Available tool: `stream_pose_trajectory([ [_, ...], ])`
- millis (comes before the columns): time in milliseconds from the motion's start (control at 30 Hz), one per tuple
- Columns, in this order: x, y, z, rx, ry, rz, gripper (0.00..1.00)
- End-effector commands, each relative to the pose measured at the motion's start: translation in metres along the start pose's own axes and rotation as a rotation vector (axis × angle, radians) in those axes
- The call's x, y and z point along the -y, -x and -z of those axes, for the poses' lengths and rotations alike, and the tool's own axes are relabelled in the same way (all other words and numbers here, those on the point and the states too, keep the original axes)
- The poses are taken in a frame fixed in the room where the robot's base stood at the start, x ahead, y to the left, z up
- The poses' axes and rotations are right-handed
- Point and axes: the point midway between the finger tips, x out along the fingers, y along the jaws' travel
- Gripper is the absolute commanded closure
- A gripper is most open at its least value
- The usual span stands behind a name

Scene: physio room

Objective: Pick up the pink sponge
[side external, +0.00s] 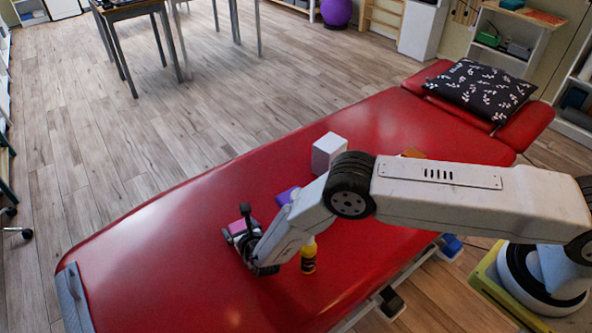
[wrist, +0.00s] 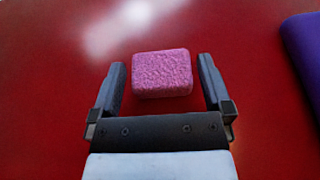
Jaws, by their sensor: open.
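The pink sponge (wrist: 162,73) is a small rounded block lying on the red padded table. In the wrist view it sits between the two fingers of my gripper (wrist: 162,82), toward their tips, with a gap on each side. My gripper is open and holds nothing. In the side external view my gripper (side external: 240,236) is low over the table, and a bit of the pink sponge (side external: 238,227) shows there. The rest of the sponge is hidden behind the fingers in that view.
On the red table (side external: 160,265) stand a purple block (side external: 286,196), a white box (side external: 328,151) and a yellow bottle with a dark band (side external: 309,257), close to my arm. A dark patterned pillow (side external: 480,88) lies at the far end. The table left of the gripper is clear.

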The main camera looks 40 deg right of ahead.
Motion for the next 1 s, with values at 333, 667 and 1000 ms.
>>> stream_pose_trajectory([
  [333,0.0004,-0.0127,-0.0003,0.0,0.0,0.0,0.0],
  [667,0.0004,-0.0125,-0.0003,0.0,0.0,0.0,0.0],
  [1000,0.0003,-0.0124,-0.0003,0.0,0.0,0.0,0.7],
])
